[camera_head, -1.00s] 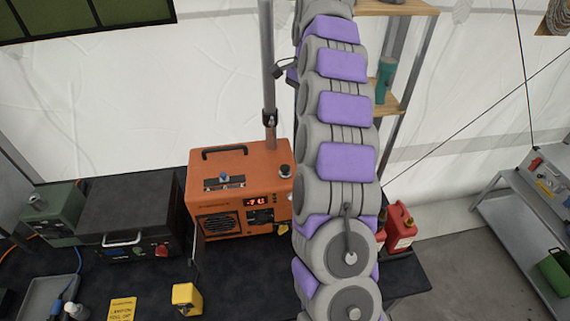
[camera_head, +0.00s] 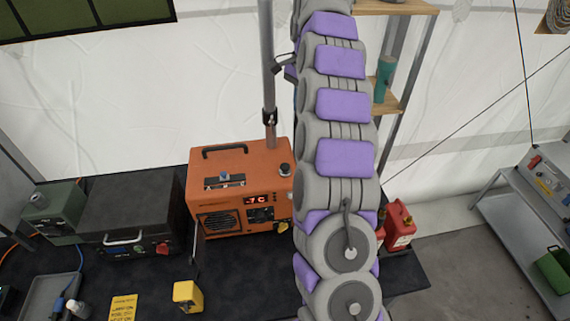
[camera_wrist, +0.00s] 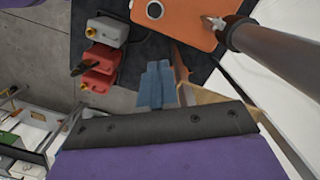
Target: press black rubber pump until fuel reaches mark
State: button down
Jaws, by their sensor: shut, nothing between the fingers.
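The orange heater unit (camera_head: 235,160) stands on the dark table, with a black handle, a lit red display (camera_head: 257,199) and a round black cap (camera_head: 285,170) on top. Its corner shows in the wrist view (camera_wrist: 190,22), with the cap (camera_wrist: 155,10) at its edge. My gripper (camera_wrist: 154,68) shows as pale blue fingers held together, apart from the heater and pointing toward the table. In the head view my arm hides the gripper. I cannot make out the black rubber pump or the fuel mark in either view.
Red fuel cans (camera_head: 400,226) stand at the table's right end, partly behind my arm. A metal pole (camera_head: 268,75) rises by the heater. A wooden shelf (camera_head: 388,104) stands behind.

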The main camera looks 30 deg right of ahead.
jog(key=w+a+n+p, duration=0.1)
jog(key=w+a+p, duration=0.1)
jog(key=a+p, duration=0.15)
jog(key=m+p, duration=0.1)
jog(key=p, duration=0.8)
send_near(286, 164)
jog(key=shift+w+d+r, duration=0.1)
jog(key=shift+d+r, duration=0.05)
jog(key=shift+r, duration=0.05)
jog(key=shift+f, duration=0.1)
jog(key=shift+a+f+b, duration=0.2)
jog(key=shift+f, duration=1.5)
jog(key=shift+a+f+b, duration=0.2)
jog(key=shift+f, duration=1.45)
jog(key=shift+f, duration=0.1)
